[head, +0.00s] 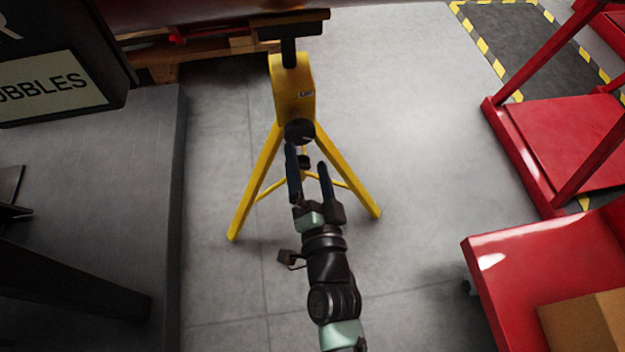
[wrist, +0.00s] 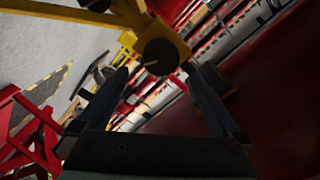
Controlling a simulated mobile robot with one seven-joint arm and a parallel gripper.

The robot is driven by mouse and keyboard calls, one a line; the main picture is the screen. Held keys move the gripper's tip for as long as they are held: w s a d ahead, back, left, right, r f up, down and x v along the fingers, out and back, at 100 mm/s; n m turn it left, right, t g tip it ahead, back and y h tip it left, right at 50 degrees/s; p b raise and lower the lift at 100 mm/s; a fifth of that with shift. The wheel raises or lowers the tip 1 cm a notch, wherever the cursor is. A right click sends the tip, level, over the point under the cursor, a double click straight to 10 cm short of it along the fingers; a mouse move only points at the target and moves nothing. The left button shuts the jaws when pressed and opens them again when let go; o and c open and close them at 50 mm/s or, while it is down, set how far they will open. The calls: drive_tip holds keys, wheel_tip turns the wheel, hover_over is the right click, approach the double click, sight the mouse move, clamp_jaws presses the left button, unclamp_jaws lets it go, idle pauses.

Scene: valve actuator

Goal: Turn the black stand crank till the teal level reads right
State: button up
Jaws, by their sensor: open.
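A yellow tripod stand (head: 294,92) with a black top stands upright on the grey floor in the head view. The black crank's round hub (head: 299,131) is on its near face; a small dark piece below it may be the handle. In the wrist view the round black hub (wrist: 160,57) sits on a yellow block, with a thin pale rod across it. My gripper (head: 307,156) is open and empty just in front of the hub; in the wrist view its fingers (wrist: 156,69) point at the hub, one on each side. Contact cannot be told. I see no teal level.
A grey bench (head: 150,150) with a dark sign stands left. Red carts (head: 555,135) stand right, one with a cardboard box (head: 588,325). A wooden pallet (head: 205,65) lies behind the stand. The floor between stand and carts is clear.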

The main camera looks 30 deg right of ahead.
drive_tip(key=shift+p+v, duration=0.45)
drive_tip(key=shift+v, duration=1.85)
